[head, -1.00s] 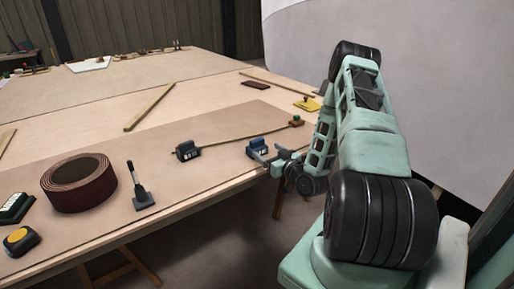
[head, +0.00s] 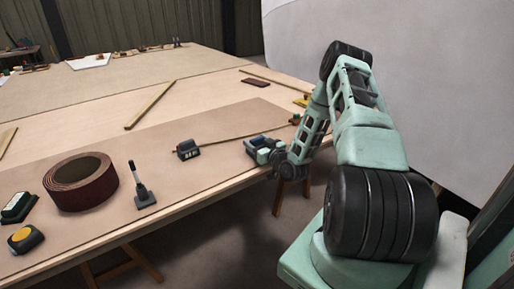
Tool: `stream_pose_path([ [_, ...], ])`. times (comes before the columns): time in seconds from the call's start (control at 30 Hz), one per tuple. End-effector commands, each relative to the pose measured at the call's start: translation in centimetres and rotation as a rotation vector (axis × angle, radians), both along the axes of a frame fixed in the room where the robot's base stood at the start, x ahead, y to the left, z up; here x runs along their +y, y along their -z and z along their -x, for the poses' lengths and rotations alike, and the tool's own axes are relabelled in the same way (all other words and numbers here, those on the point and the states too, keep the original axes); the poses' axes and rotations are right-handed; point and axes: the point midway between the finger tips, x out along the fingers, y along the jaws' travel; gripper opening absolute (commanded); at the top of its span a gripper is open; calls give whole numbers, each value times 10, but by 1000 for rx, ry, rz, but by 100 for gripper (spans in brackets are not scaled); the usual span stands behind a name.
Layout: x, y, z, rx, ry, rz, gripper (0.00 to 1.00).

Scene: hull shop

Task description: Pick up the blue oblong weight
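The blue oblong weight (head: 257,141) is on the table near its right front edge, partly hidden by my gripper. My gripper (head: 260,149) is at the weight, low over the table, with its pale green fingers beside it. At this size I cannot tell whether the fingers press on the weight. The weight appears to rest on the tabletop. A similar dark blue-grey weight (head: 188,150) stands to the left, clear of my gripper.
A thin wooden batten (head: 240,133) runs behind the weights. A dark red tape roll (head: 82,183), an upright black-handled tool (head: 140,184) and a yellow-black tape measure (head: 24,240) are at left. A pale hull (head: 400,70) rises behind my arm.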

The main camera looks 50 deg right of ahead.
Motion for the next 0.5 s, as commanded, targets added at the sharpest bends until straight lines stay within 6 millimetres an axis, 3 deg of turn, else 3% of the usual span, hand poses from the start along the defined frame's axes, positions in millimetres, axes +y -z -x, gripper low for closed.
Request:
stream_pose_path([
  [0.03,0,0,0,0,0,0,47],
  [0.2,0,-2,0,-5,0,2,4],
  [0.5,0,-3,0,-5,0,2,4],
])
